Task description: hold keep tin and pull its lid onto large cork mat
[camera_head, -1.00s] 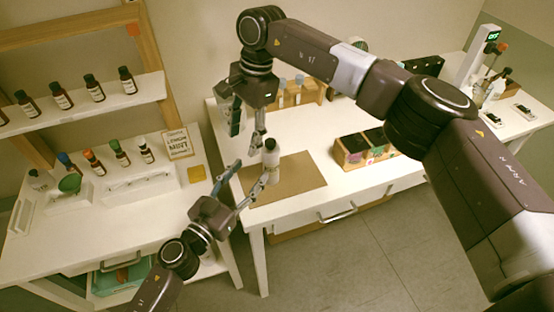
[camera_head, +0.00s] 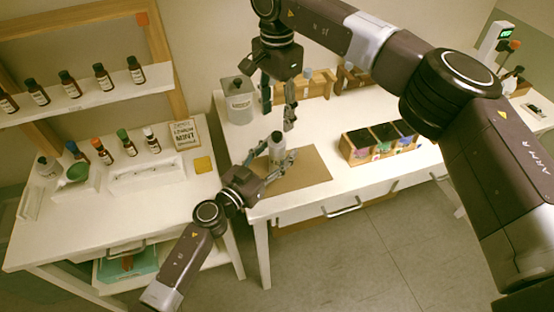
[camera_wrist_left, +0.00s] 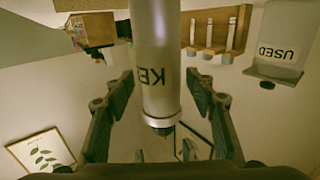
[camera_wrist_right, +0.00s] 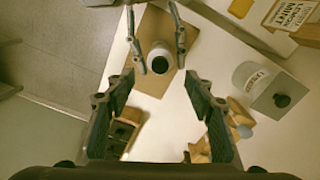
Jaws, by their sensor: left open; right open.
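The keep tin (camera_head: 277,148) is a pale grey cylinder with a dark-knobbed lid, standing upright on the large cork mat (camera_head: 312,172). Part of its lettering shows upside down on the tin in the left wrist view (camera_wrist_left: 156,62). My left gripper (camera_head: 278,152) is open, with a finger on either side of the tin; I cannot tell whether they touch it. My right gripper (camera_head: 279,106) is open and empty, pointing down above and behind the tin. In the right wrist view the tin's round top (camera_wrist_right: 161,58) lies between the left gripper's fingers.
A jar marked USED (camera_head: 240,105) stands behind left of the mat. Wooden racks (camera_head: 315,88) line the back, and a box with coloured fronts (camera_head: 362,148) stands right of the mat. The mat's right part is clear. A bottle shelf and table are at left.

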